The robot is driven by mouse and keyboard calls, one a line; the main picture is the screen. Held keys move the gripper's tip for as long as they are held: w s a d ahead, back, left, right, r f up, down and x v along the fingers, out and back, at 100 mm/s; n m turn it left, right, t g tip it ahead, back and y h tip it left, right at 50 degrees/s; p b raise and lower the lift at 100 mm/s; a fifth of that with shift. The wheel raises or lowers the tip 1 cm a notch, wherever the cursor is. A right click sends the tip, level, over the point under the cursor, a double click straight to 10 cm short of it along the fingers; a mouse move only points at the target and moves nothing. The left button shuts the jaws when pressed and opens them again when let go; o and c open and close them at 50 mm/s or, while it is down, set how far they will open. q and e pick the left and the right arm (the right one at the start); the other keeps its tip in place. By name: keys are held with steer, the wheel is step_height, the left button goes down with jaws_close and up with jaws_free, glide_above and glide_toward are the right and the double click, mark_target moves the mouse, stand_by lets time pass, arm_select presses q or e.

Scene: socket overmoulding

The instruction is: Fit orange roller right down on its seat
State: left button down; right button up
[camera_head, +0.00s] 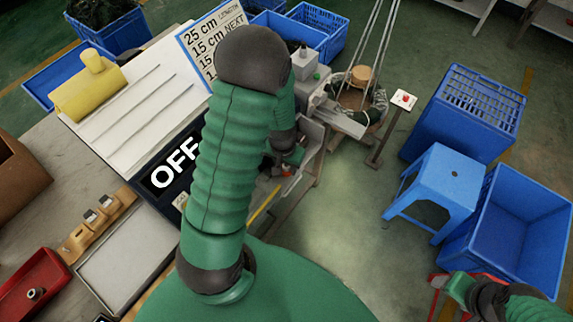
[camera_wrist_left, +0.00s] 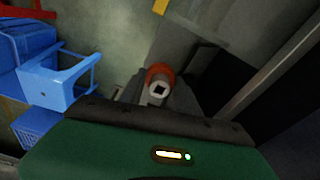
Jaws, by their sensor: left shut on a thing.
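The orange roller (camera_wrist_left: 160,71) shows in the left wrist view as an orange ring around a pale core with a dark square hole. My left gripper (camera_wrist_left: 160,92) is shut on it, with a dark finger at either side. In the head view, the left gripper (camera_head: 287,170) is small and partly hidden behind my own green arm, beside the machine at the table's right end. A small orange-red spot shows there. The roller's seat cannot be made out, nor whether the roller touches it. My right arm is at the lower right; its gripper is not clearly visible.
A machine (camera_head: 312,92) stands just beyond the left gripper. A sign reading OFF (camera_head: 172,178) lies on the table. A blue stool (camera_head: 441,182) and blue crates (camera_head: 515,232) stand at the right. Open green floor (camera_head: 350,220) lies between them and the table.

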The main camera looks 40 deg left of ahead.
arm_select(q)
steer(key=shift+f+b, duration=0.8)
steer(key=shift+f, duration=0.2)
steer(key=c, duration=1)
jaws_free()
steer(key=shift+o, duration=1)
steer(key=shift+w, duration=0.1)
steer(key=shift+r, duration=0.15)
steer(key=shift+r, duration=0.4)
step_height(320, 180, up, 16)
steer(key=s+d+p, duration=0.1)
steer(key=s+p, duration=0.1)
steer(key=shift+f+p, duration=0.2)
steer(key=shift+p, duration=0.1)
